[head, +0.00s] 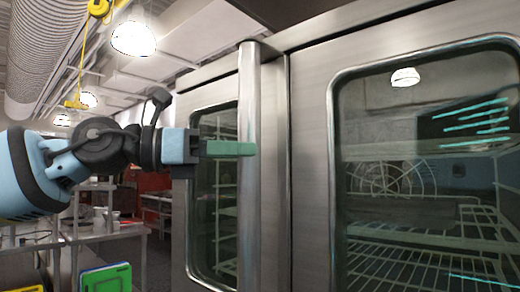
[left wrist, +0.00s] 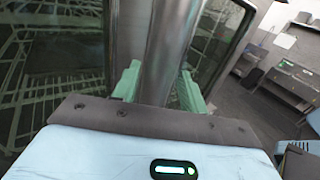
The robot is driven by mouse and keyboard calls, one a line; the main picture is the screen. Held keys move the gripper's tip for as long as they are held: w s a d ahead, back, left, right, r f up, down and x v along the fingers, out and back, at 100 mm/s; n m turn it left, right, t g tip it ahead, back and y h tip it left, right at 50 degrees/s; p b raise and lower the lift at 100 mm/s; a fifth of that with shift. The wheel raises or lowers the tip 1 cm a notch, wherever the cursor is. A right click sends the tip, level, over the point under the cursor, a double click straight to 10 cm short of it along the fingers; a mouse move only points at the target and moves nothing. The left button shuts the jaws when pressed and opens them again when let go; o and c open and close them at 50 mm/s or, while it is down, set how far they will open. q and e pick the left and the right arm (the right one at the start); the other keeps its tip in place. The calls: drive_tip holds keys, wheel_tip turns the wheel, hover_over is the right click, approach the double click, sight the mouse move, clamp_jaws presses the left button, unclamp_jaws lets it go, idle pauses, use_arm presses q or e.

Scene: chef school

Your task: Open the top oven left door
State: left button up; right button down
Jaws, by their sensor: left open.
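The left oven door (head: 225,115) has a steel frame and a glass window, with wire racks behind it. Its tall vertical steel handle (head: 249,215) runs along the door's right side. My left gripper (head: 235,149) is at the upper half of the handle, with a green finger overlapping it. In the left wrist view, the open green fingers (left wrist: 158,88) lie on either side of the handle (left wrist: 172,45). I cannot tell whether they touch it. The left door looks shut against its seam. My right gripper is not in view.
The right oven door (head: 310,160) with a large window stands close at the right. The left wrist view shows open floor (left wrist: 255,105) and a table (left wrist: 290,82) at the right.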

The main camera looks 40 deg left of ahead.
sight(260, 152)
use_arm(q)
drive_tip(key=shift+x, duration=2.2)
drive_tip(key=shift+s, duration=0.1)
clamp_jaws()
